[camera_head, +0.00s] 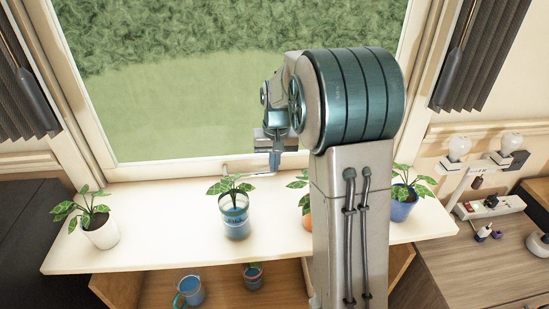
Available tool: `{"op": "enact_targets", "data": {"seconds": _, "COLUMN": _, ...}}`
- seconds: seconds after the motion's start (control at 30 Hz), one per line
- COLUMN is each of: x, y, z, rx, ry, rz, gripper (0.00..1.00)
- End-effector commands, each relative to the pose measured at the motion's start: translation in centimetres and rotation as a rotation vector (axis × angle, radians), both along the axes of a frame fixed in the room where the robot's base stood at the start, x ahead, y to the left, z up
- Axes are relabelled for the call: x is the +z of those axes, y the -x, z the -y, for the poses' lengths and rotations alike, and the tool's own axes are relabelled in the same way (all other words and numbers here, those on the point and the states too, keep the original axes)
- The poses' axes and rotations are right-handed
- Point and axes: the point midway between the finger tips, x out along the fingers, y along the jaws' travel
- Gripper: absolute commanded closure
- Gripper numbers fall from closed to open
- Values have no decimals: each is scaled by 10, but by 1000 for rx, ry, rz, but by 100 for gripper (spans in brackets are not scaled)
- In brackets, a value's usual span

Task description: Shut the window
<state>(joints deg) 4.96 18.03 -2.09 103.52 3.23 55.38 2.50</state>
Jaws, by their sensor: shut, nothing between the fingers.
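The window (150,171) fills the upper middle of the head view, with a pale frame and green hedge and grass seen through it. I cannot tell from this view how far it stands open. A thin metal handle (235,174) shows low at the window, just above the sill. My gripper (275,170) is shut and empty, pointing down beside the right end of this handle. I cannot tell whether it touches the handle. My arm hides the lower right part of the window.
Dark curtains (480,55) hang at both sides.

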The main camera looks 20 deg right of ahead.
Motion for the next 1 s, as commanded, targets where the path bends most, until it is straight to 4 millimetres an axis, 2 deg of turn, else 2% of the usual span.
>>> {"op": "enact_targets", "data": {"seconds": 0.03, "x": -6, "y": 0, "z": 0, "rx": 0, "ry": 0, "rz": -2, "gripper": 100}}
{"op": "enact_targets", "data": {"seconds": 0.13, "x": -8, "y": 1, "z": 0, "rx": 0, "ry": 0, "rz": -5, "gripper": 100}}
{"op": "enact_targets", "data": {"seconds": 0.63, "x": -8, "y": 3, "z": 0, "rx": 0, "ry": -1, "rz": -13, "gripper": 100}}
{"op": "enact_targets", "data": {"seconds": 0.77, "x": 2, "y": 3, "z": 0, "rx": 0, "ry": 0, "rz": -12, "gripper": 100}}
{"op": "enact_targets", "data": {"seconds": 1.0, "x": 40, "y": 3, "z": 1, "rx": 1, "ry": 0, "rz": 0, "gripper": 100}}
